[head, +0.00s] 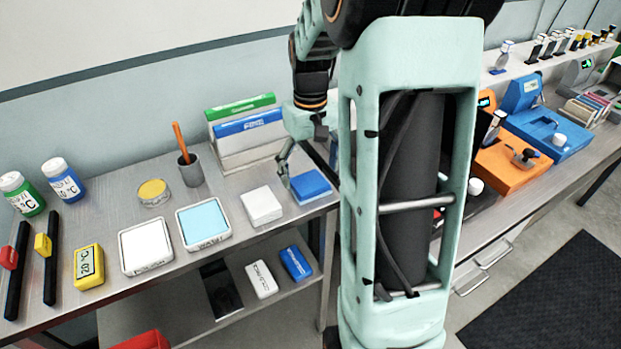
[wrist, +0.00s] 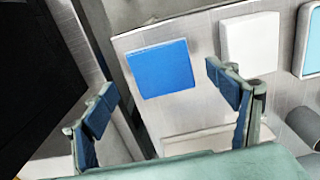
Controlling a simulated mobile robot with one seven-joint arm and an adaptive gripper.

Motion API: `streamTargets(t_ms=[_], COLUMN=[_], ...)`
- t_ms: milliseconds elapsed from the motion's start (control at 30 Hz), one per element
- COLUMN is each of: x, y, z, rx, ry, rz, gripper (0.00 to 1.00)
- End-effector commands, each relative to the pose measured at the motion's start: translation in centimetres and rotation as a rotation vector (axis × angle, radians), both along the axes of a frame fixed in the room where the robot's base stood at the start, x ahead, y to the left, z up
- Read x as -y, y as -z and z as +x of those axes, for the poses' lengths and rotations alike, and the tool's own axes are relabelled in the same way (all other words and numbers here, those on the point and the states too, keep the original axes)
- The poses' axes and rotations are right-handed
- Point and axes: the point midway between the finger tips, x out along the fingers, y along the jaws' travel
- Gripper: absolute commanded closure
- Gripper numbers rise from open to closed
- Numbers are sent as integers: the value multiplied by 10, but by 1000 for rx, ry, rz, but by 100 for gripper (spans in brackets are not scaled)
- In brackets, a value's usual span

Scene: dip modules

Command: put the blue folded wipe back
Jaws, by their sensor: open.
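The blue folded wipe (head: 311,186) lies flat on the metal bench near its right end in the head view. A white folded wipe (head: 261,206) lies to its left. In the wrist view the blue wipe (wrist: 160,67) is ahead of my gripper, between the lines of the two fingers, and the white wipe (wrist: 250,43) is to its right. My gripper (wrist: 165,95) is open and empty. In the head view my gripper (head: 284,170) is just above the bench at the blue wipe's left and back side; whether it touches the wipe cannot be told.
White and blue trays (head: 147,246) (head: 203,223) sit left of the wipes. Boxes with green and blue labels (head: 243,132) stand behind. A cup with an orange stick (head: 190,170) stands at the back. A lower shelf holds blue and white packs (head: 295,263) (head: 261,280).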

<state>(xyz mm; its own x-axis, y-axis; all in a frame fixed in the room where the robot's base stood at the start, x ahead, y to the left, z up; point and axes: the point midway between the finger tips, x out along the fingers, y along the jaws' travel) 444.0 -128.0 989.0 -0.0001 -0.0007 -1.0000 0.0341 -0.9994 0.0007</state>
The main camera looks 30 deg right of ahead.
Motion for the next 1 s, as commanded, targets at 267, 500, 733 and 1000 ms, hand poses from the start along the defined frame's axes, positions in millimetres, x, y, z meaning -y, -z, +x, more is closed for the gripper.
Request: streamTargets(t_ms=[267,500,733,1000], x=[0,0,0,0], y=[-61,-85,-88,-88], z=[1,0,0,0], rx=[4,1,0,0], ry=[0,0,0,0], rz=[-2,0,0,0], gripper=[20,20,20,20])
